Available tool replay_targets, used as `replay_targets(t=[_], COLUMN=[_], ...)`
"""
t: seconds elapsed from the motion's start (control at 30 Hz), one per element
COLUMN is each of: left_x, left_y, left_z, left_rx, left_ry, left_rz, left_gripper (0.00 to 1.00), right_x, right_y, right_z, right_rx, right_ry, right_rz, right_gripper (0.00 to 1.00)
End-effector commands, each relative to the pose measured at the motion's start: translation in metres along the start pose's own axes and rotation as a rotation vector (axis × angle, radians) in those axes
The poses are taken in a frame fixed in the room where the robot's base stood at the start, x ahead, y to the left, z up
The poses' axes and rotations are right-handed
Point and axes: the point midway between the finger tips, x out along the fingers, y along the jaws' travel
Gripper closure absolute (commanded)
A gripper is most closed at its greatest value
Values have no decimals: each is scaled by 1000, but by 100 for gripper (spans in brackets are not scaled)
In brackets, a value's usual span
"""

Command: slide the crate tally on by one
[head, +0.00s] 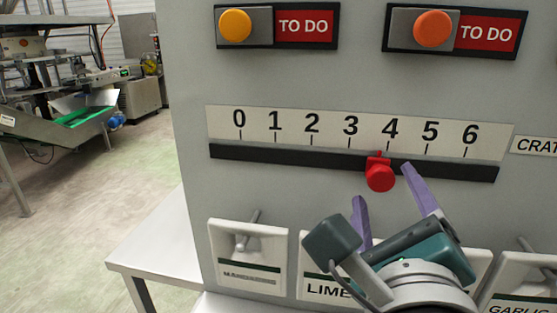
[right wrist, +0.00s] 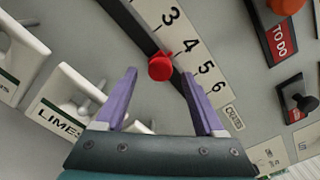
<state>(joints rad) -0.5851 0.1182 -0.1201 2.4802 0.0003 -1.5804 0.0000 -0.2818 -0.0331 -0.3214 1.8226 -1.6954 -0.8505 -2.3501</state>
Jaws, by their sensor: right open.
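The crate tally is a white scale (head: 300,127) numbered 0 to 6 with a dark slot (head: 270,160) under it. Its red slider knob (head: 380,178) sits in the slot with its pointer close to the 4 mark. The knob also shows in the right wrist view (right wrist: 161,68). My right gripper (head: 383,184) is open, its purple fingers reaching up from below. In the right wrist view the fingertips (right wrist: 158,73) stand on either side of the knob, with gaps visible; whether they reach its depth I cannot tell. My left gripper is not in view.
Above the scale are a yellow button (head: 235,25) and an orange button (head: 433,29) with red TO DO signs. Below it, white holders with pegs, including one marked LIMES (head: 325,291), stick out near my right gripper. Other machinery (head: 60,80) stands at the far left.

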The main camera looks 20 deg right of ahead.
Motion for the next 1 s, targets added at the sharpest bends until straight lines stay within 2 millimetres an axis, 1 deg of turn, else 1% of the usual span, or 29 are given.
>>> replay_targets(t=[0.03,0.1,0.23,0.37,0.6,1.0], left_x=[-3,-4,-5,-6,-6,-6], left_y=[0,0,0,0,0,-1], left_z=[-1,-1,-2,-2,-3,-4], left_rx=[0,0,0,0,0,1], left_ry=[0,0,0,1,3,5], left_rz=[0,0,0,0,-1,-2], left_gripper=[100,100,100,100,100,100], right_x=[10,21,36,41,42,41], right_y=[-1,-2,0,0,0,0], right_z=[2,1,1,0,0,0], right_rx=[0,1,1,2,2,3], right_ry=[-2,-1,-1,1,1,1], right_rz=[-2,-2,0,0,1,1], right_gripper=[29,29,29,29,30,75])
